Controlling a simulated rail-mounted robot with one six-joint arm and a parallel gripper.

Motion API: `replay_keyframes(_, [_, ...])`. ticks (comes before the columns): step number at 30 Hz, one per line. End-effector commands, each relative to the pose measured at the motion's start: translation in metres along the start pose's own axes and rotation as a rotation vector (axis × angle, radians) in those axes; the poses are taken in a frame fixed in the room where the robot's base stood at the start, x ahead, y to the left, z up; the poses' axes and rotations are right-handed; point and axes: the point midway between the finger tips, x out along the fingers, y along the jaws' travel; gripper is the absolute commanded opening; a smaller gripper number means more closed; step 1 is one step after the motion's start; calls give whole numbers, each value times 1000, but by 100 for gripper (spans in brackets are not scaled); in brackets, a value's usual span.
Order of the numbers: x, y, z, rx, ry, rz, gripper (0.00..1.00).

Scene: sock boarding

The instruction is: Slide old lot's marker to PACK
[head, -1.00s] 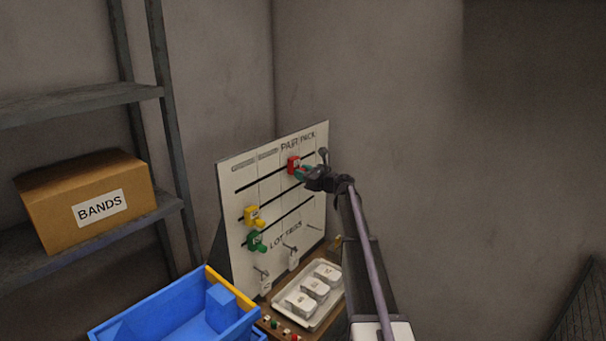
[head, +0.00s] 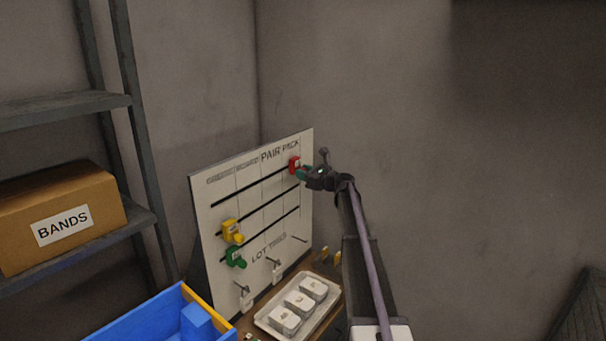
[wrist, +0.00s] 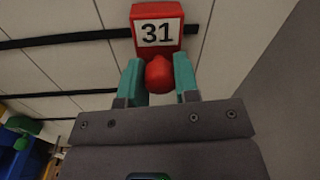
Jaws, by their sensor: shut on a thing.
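A white board (head: 225,197) stands upright with column headings, PAIR and PACK readable at the right, and several dark horizontal slots. The red marker (head: 294,164) sits on the top slot under PACK, near the board's right edge. In the wrist view the red marker (wrist: 157,28) bears the number 31. My gripper (head: 303,173) is shut on the red marker's round knob, with a teal finger on each side of it in the wrist view (wrist: 158,84). A yellow marker (head: 232,231) and a green marker (head: 235,257) sit on lower slots at the left.
Several pegs with tags stick out below LOT TAGS. A blue bin (head: 150,322) is at the lower left. A BANDS box (head: 95,205) sits on the shelf.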

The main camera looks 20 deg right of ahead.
Motion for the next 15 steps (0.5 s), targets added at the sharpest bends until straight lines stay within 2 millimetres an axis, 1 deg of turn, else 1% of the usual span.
replay_keyframes(1, [1,-5,1,4,-3,-9,0])
replay_keyframes(2, [1,-5,1,4,-3,-9,0])
replay_keyframes(3, [1,-5,1,4,-4,-9,33])
replay_keyframes(9, [1,-4,1,3,-3,-6,52])
replay_keyframes(10, [1,-3,1,3,-3,-6,54])
replay_keyframes(15, [1,-2,1,2,-2,-4,54])
